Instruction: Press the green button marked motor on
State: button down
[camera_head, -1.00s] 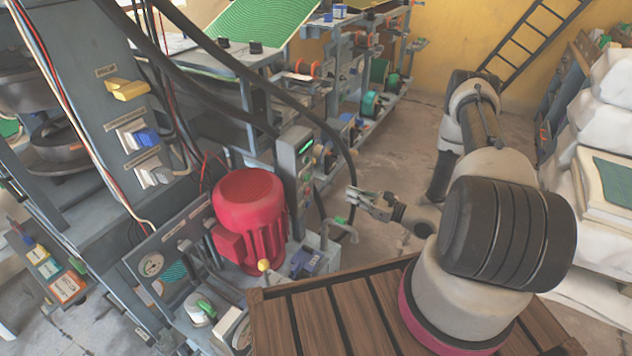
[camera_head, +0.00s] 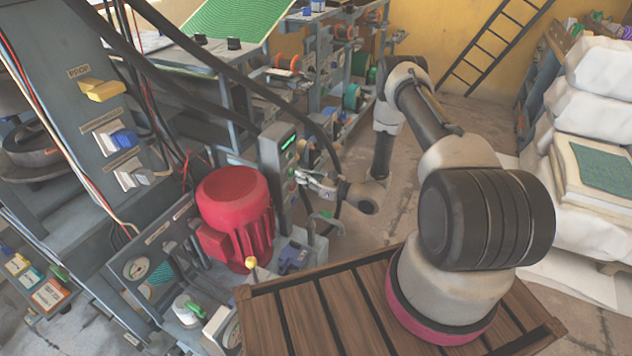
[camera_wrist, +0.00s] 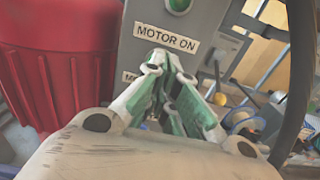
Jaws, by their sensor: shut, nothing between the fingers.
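The grey control box (camera_head: 275,158) stands just behind the red motor and has a green display strip on its upper face. In the wrist view, a white label (camera_wrist: 167,38) reads MOTOR ON. A round green button or lamp (camera_wrist: 178,5) in a metal ring sits above it, cut by the top edge. A second label beginning MO is mostly hidden behind my fingers. My gripper (camera_head: 303,175) is shut and empty, its tips in front of the box (camera_wrist: 163,62), just below the MOTOR ON label. I cannot tell whether the tips touch the panel.
The red motor (camera_head: 238,215) stands left of my gripper. A thick black cable (camera_wrist: 298,85) hangs close on the right. A bent grey pipe with a green handle (camera_head: 325,218) is below my gripper. Shelves with spools (camera_head: 350,95) stand behind.

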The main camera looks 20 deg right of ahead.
jog(key=shift+w+a, duration=0.45)
